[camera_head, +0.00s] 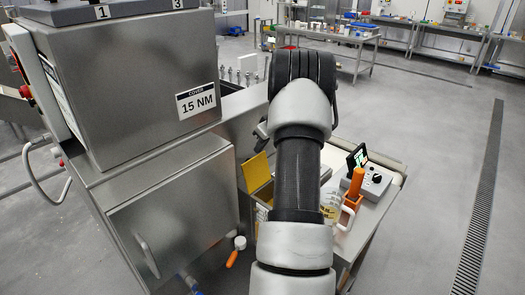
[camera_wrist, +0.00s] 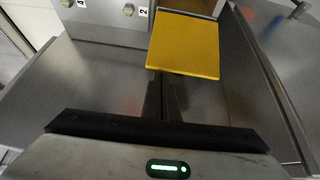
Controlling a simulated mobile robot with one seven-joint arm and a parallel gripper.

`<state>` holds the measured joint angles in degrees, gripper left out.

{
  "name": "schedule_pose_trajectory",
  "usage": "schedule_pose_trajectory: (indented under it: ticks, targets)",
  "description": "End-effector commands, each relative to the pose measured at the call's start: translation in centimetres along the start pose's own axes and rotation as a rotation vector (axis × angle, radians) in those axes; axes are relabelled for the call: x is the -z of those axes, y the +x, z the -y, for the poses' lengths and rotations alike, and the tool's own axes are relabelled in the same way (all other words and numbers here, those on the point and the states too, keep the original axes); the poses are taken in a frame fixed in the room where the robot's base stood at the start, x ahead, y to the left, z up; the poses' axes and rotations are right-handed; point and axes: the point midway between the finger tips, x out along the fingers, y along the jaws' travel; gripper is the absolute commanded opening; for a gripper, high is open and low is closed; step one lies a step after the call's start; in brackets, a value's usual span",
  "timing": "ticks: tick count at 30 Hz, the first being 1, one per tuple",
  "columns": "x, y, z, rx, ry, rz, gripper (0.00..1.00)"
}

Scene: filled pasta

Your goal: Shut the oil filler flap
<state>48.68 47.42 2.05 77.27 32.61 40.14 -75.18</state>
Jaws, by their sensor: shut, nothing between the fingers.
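The oil filler flap appears to be the yellow plate (camera_head: 257,172), which stands raised and tilted beside the steel machine in the head view. A yellow-edged part shows just below it, partly hidden by my arm. In the wrist view the yellow flap (camera_wrist: 186,44) is at the top centre, its face towards the camera. My gripper (camera_wrist: 164,84) is shut and empty, its dark fingers pointing towards the flap's lower edge. I cannot tell whether they touch it.
The steel machine (camera_head: 135,85) fills the left. At right a side table carries a control box (camera_head: 374,181) with a knob, an orange-handled tool (camera_head: 354,184) and a clear jug (camera_head: 333,207). Numbered valves or knobs (camera_wrist: 128,10) show in the wrist view. Open floor lies right.

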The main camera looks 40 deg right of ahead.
Motion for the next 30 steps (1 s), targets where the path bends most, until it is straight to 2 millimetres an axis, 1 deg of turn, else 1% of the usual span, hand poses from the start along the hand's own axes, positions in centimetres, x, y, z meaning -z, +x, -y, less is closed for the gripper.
schedule_pose_trajectory:
  ticks: [1, 7, 12, 17, 30]
  targets:
    - [-3.8, 3.2, 0.7, 0.027, 0.016, 0.054, 0.0]
    - [-3.8, 3.6, 0.8, 0.028, 0.016, 0.054, 0.0]
    - [-3.2, 3.3, 0.8, 0.026, 0.013, 0.046, 0.0]
    - [-3.0, 3.2, 0.8, 0.026, 0.013, 0.043, 0.0]
    - [-4.8, 2.5, 0.8, 0.025, 0.012, 0.041, 0.0]
